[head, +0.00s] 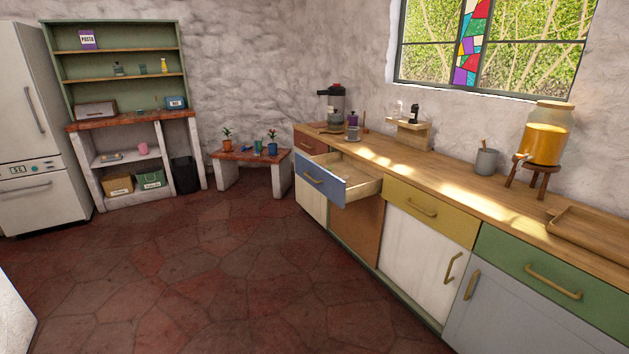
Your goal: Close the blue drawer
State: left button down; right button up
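The blue drawer (321,181) is in the counter on the right, left of the yellow drawer. It is pulled out from the counter front. Its blue front has a brass-coloured handle (313,179), and its wooden inside shows from above, with nothing seen in it. Neither of my grippers shows in the head view.
The wooden counter (408,162) runs along the right wall. A yellow drawer (428,209), a green drawer (551,281) and a red drawer (308,143) are closed. A low bench (245,157) with plants stands behind. The stone floor (215,270) before the counter is clear.

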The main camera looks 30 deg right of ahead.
aim_at(364, 180)
jog(key=z, duration=1.1)
jog(key=i+z, duration=0.15)
jog(key=z, duration=0.35)
jog(key=i+j+z, duration=0.1)
jog(key=z, duration=0.35)
jog(key=i+j, duration=0.05)
